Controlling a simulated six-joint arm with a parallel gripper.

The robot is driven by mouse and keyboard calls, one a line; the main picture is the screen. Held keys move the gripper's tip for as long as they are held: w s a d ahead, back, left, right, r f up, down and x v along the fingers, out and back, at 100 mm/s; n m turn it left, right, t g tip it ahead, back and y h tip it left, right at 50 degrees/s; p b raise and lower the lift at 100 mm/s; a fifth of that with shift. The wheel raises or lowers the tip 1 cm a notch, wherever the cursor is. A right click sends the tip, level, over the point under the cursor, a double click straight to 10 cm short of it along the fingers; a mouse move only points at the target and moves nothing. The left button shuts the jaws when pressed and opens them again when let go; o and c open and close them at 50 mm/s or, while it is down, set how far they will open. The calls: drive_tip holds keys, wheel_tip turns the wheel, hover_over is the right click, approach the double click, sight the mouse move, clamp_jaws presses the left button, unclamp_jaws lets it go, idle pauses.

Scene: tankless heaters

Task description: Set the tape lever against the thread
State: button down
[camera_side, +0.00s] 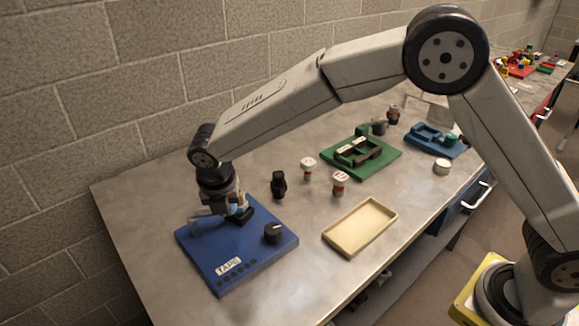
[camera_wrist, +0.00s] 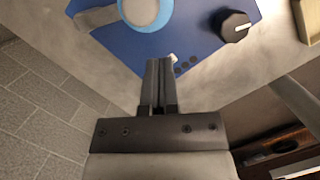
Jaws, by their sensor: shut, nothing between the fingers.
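The blue board (camera_side: 255,258) labelled TAPE lies flat at the near left of the bench. A pale grey lever (camera_side: 200,224) shows at its back left. In the wrist view the lever (camera_wrist: 95,18) reaches left from a round grey hub with a light blue ring (camera_wrist: 150,24). My gripper (camera_side: 243,216) is over the board beside the lever; its dark fingers (camera_wrist: 160,68) are together and empty. They look apart from the hub in the wrist view. My wrist hides part of the hub in the side view. I cannot make out a thread.
A black knob (camera_side: 272,233) with a white mark stands on the board's right side. A cream tray (camera_side: 360,228), several small posts, a green fixture (camera_side: 385,155) and a blue fixture (camera_side: 437,140) stand farther right. Bare bench lies between board and tray.

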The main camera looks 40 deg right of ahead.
drive_tip(key=s+v, duration=0.1)
drive_tip(key=v, duration=0.9)
drive_tip(key=shift+s+a, duration=0.2)
drive_tip(key=shift+a, duration=0.05)
drive_tip(key=s+d+f+m, duration=0.3)
drive_tip(key=s+d+m, duration=0.2)
drive_tip(key=d+m, duration=0.3)
drive_tip(key=s+d+f+m+y, duration=0.1)
drive_tip(key=s+d+f+m, duration=0.2)
drive_tip(key=s+d+m, duration=0.3)
drive_tip(key=s+d+f+m, duration=0.3)
drive_tip(key=s+d+m, duration=0.3)
drive_tip(key=d+m, duration=0.5)
drive_tip(key=m, duration=0.4)
drive_tip(key=shift+f+y, duration=0.3)
